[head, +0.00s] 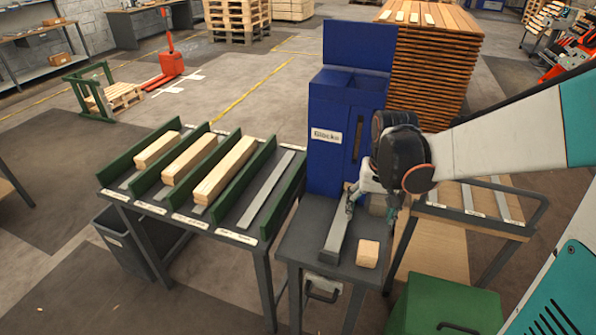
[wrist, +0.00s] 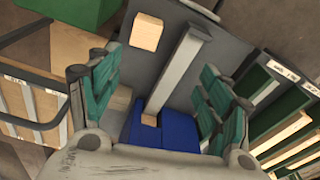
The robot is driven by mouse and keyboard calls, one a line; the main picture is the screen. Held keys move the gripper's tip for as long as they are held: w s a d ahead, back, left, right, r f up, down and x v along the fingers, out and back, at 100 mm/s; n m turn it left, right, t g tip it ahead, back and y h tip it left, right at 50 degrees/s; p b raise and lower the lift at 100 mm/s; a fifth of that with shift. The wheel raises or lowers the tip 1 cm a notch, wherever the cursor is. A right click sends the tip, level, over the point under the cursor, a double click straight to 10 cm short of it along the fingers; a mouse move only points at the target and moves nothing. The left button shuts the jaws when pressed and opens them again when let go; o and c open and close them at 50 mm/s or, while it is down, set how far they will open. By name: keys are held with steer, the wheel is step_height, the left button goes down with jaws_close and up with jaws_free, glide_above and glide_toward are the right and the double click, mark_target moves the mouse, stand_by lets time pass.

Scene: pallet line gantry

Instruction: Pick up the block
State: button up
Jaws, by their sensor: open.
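A light wooden block (head: 368,253) lies on the dark top of a small stand (head: 313,240), near its front right. In the wrist view the same block (wrist: 147,32) shows beyond the fingertips, apart from them. My gripper (head: 371,212) is above the stand, behind the block, pointing down. In the wrist view its green-padded fingers (wrist: 160,85) are wide apart with nothing held. A second piece of wood (wrist: 149,119) sits at the mouth of the blue dispenser (head: 331,135), between the fingers' bases in the picture. My gripper hides part of the dispenser's front.
A grey bar (head: 337,235) runs along the stand left of the block. Left is a rack with green dividers (head: 240,190) and long wooden beams. A green box (head: 447,305) stands low at the front right. A railed rack (head: 480,215) is at right.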

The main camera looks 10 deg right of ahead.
steer(key=m+g, duration=0.1)
glide_above(369, 248)
step_height(369, 248, down, 5)
step_height(369, 248, down, 9)
steer(key=b, duration=0.3)
steer(key=shift+s, duration=0.15)
step_height(369, 248, down, 5)
steer(key=shift+f+b, duration=0.1)
steer(key=shift+b, duration=1.1)
steer(key=c, duration=1.2)
